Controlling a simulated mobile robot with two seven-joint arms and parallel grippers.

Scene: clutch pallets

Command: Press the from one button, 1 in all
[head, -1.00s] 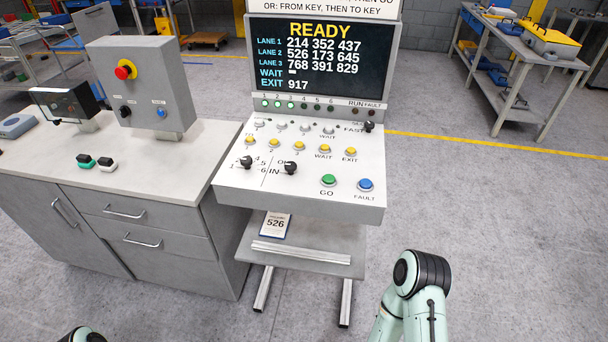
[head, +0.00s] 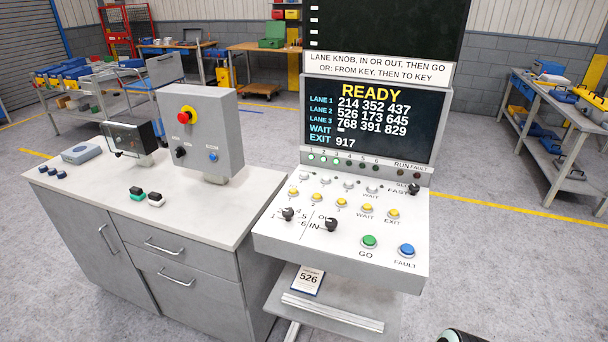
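The control console (head: 340,245) stands right of centre with a sloped panel of buttons. Its upper row holds small pale buttons; the leftmost pale button (head: 305,177) sits above the number 1 column and looks like the from one button, though its label is too small to read. Below is a row of yellow buttons, the leftmost yellow button (head: 293,192) at far left. The screen (head: 372,122) reads READY, with three lanes of numbers, WAIT with a dash and EXIT 917. Neither gripper is in view; only a bit of my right arm shows at the bottom edge.
A grey cabinet (head: 130,215) with a red-stop box (head: 202,130) adjoins at left.

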